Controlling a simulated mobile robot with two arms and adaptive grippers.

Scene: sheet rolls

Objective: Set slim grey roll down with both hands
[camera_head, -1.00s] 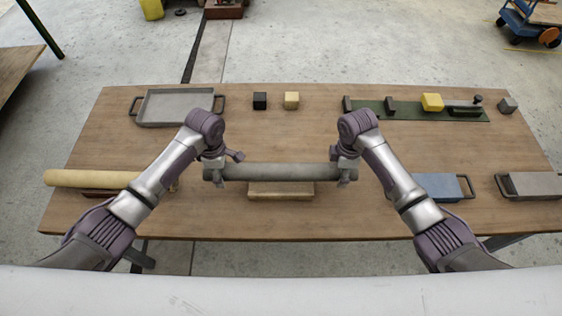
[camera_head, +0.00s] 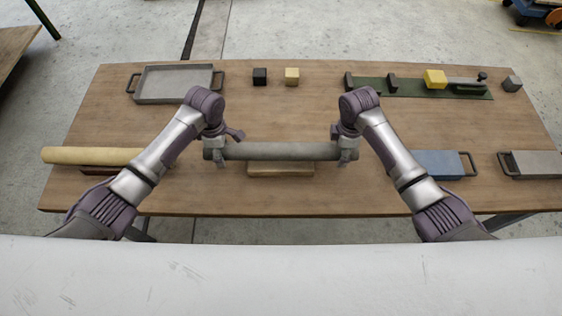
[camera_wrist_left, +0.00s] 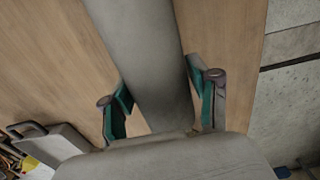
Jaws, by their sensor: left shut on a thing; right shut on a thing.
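The slim grey roll (camera_head: 281,151) lies level across the picture, held near both ends, in front of my two arms. My left gripper (camera_head: 213,154) is shut on its left end, and my right gripper (camera_head: 346,154) is shut on its right end. In the left wrist view the roll (camera_wrist_left: 150,60) passes between the two green-padded fingers (camera_wrist_left: 163,102). A pale wooden block (camera_head: 281,170) shows just below the roll in the head view. The roll hides its far part, and I cannot tell whether they touch.
On the wooden table (camera_head: 290,115) a cream roll (camera_head: 90,155) lies at left on a dark support. A grey tray (camera_head: 175,85), two small cubes and a green board (camera_head: 410,88) line the back. Blue (camera_head: 437,164) and grey (camera_head: 540,164) handled blocks stand at right.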

